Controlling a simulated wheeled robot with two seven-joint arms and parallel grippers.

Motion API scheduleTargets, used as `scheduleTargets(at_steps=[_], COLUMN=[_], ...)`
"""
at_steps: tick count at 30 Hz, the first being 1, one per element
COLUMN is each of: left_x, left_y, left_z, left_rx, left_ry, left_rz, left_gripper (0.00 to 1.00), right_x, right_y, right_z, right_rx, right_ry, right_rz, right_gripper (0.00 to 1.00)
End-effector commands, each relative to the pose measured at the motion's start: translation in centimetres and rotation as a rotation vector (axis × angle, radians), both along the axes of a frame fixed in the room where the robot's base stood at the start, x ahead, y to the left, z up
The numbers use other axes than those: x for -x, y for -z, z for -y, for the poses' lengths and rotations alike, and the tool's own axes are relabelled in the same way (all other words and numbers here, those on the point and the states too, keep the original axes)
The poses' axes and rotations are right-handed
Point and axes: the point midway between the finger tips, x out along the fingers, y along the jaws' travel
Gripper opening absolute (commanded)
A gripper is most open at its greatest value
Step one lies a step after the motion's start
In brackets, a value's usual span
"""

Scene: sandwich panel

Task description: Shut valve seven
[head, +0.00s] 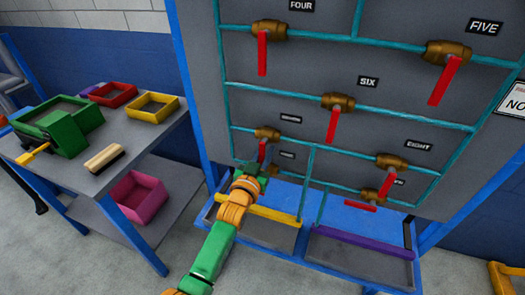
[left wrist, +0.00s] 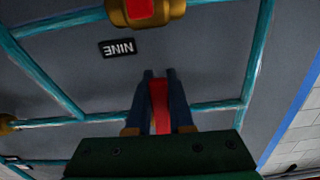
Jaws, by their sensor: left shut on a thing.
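Valve seven has a brass body (head: 267,133) on a teal pipe at the lower left of the panel. Its red handle (head: 262,151) hangs down across the pipe; the label beside it is too small to read clearly. My left gripper (head: 262,163) reaches up to it from below. In the left wrist view, which is upside down, the dark fingers of the left gripper (left wrist: 160,80) are shut around the red handle (left wrist: 160,105). The valve body above that handle is hidden there by my gripper. My right gripper is in neither view.
Valve nine (left wrist: 145,12) is just below the NINE label (left wrist: 118,48), close to my fingers. Valve six (head: 338,101) and valve eight (head: 390,160) have hanging handles nearby. A bench (head: 135,148) with bins stands left. Trays with yellow (head: 272,217) and purple edges lie below the panel.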

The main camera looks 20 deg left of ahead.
Motion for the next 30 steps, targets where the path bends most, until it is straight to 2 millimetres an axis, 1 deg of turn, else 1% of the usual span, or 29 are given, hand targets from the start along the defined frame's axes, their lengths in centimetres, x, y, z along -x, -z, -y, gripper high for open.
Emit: scheduleTargets(at_steps=[1,9,20,21,23,24,30], left_x=[-0.06,-0.06,-0.07,-0.07,-0.07,-0.06,-0.03], left_y=[-0.40,-0.43,-0.48,-0.49,-0.47,-0.42,-0.24], left_z=[0.04,0.28,0.30,0.30,0.30,0.30,0.30], left_rx=[0.015,0.058,0.061,0.061,0.061,0.060,0.059], left_ry=[-0.001,0.000,0.000,0.000,0.000,0.000,0.000], left_rz=[0.009,0.008,0.010,0.010,0.009,0.008,0.004], left_gripper=[0.00,0.00,0.00,0.23,0.39,0.50,0.50], right_x=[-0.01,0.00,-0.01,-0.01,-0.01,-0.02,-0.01], right_y=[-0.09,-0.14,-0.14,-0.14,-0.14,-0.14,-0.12], right_z=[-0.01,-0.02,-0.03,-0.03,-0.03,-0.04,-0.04], right_rx=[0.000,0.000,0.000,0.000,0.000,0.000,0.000], right_ry=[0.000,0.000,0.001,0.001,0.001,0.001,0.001], right_rz=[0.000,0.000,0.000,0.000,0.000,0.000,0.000], right_gripper=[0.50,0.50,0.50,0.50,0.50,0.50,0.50])
